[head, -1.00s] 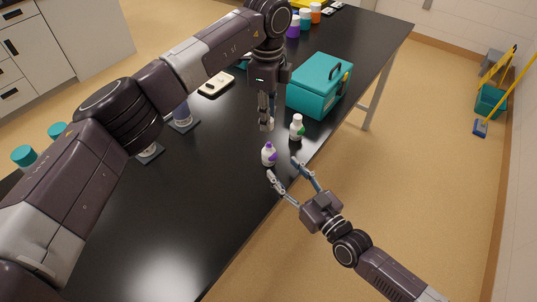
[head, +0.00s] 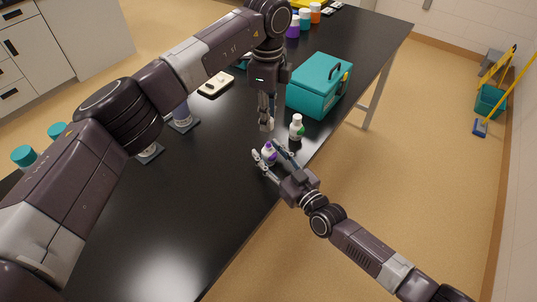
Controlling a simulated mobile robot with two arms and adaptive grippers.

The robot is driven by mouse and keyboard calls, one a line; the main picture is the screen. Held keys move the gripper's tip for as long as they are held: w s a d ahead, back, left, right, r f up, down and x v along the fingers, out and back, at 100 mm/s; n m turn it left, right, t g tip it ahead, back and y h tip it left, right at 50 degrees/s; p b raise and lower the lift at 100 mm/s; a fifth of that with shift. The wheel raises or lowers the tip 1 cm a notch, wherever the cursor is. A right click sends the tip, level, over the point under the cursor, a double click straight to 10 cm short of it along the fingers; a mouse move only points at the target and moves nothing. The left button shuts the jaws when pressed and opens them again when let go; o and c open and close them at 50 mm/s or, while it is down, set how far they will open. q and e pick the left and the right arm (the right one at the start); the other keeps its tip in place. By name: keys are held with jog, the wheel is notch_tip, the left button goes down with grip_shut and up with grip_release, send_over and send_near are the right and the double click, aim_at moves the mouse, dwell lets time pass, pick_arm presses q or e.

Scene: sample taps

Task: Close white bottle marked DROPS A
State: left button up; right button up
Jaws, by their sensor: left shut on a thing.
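A small white bottle with a purple top (head: 270,147) stands upright near the table's right edge. No lettering can be read, so I cannot tell which is DROPS A. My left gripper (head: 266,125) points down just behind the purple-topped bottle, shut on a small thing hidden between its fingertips. My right gripper (head: 268,154) is open, one finger on each side of the purple-topped bottle, partly hiding it. I cannot tell whether the fingers touch it.
A teal box with a dark handle (head: 318,86) stands behind the bottles on the black table (head: 190,215). A pale device (head: 216,84) lies to the left. Several coloured jars stand at the far end. The table's near part is clear.

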aim_at(268, 142)
grip_shut()
pick_arm(q)
jog(key=shift+f, duration=2.5)
jog(key=shift+f, duration=0.85)
jog(key=shift+f, duration=0.6)
